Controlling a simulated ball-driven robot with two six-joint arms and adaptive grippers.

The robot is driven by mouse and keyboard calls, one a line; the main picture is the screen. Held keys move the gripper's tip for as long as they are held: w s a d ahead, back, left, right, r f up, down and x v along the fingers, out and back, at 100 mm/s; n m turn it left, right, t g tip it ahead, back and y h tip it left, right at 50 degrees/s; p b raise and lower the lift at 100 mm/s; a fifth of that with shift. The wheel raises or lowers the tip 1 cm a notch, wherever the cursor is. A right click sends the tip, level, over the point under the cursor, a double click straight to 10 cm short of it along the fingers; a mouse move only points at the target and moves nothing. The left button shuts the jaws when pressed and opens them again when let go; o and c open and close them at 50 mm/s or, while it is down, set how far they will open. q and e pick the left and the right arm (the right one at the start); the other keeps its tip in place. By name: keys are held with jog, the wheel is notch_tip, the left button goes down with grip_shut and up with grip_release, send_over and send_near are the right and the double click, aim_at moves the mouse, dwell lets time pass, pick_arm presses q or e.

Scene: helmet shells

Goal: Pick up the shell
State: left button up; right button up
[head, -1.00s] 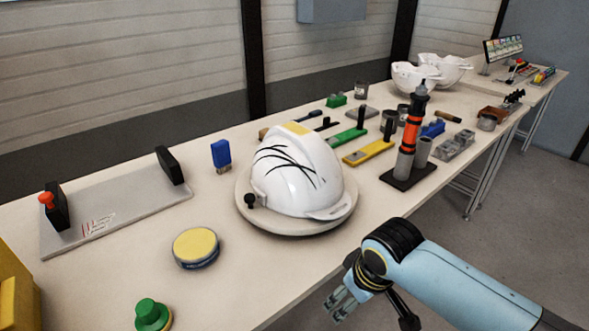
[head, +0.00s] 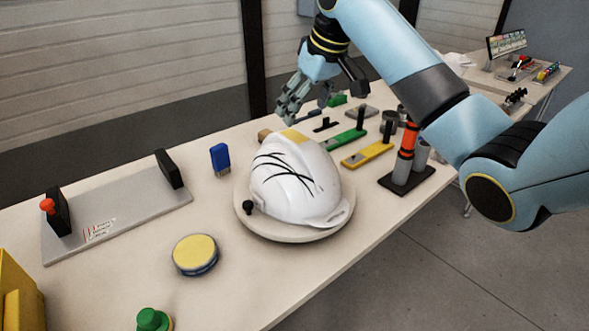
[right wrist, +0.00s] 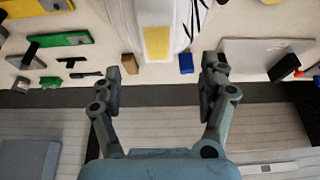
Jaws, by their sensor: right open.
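The white helmet shell (head: 290,182) with black streaks and a yellow patch sits on a round pale turntable (head: 262,225) near the table's middle. In the right wrist view the shell (right wrist: 183,14) is at the top centre, its yellow patch facing my fingers. My right gripper (head: 303,98) is open and empty, above and behind the shell in the head view. In the right wrist view its two fingers (right wrist: 167,75) stand apart, with the shell beyond the gap between them. Part of the table behind my right arm is hidden. My left gripper is not in view.
A blue brush (head: 220,158) stands left of the shell, and a yellow-topped round tin (head: 195,253) lies in front. A grey plate (head: 120,217) with black handles is at left. Green (head: 343,138) and yellow (head: 367,154) tools and an orange-black tool (head: 407,140) stand right.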

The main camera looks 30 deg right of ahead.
aim_at(295, 136)
jog(key=x, duration=0.8)
jog(key=shift+w+d+f, duration=0.1)
jog(key=shift+d+f, duration=0.05)
jog(key=shift+d, duration=0.05)
jog(key=shift+c, duration=0.4)
grip_shut()
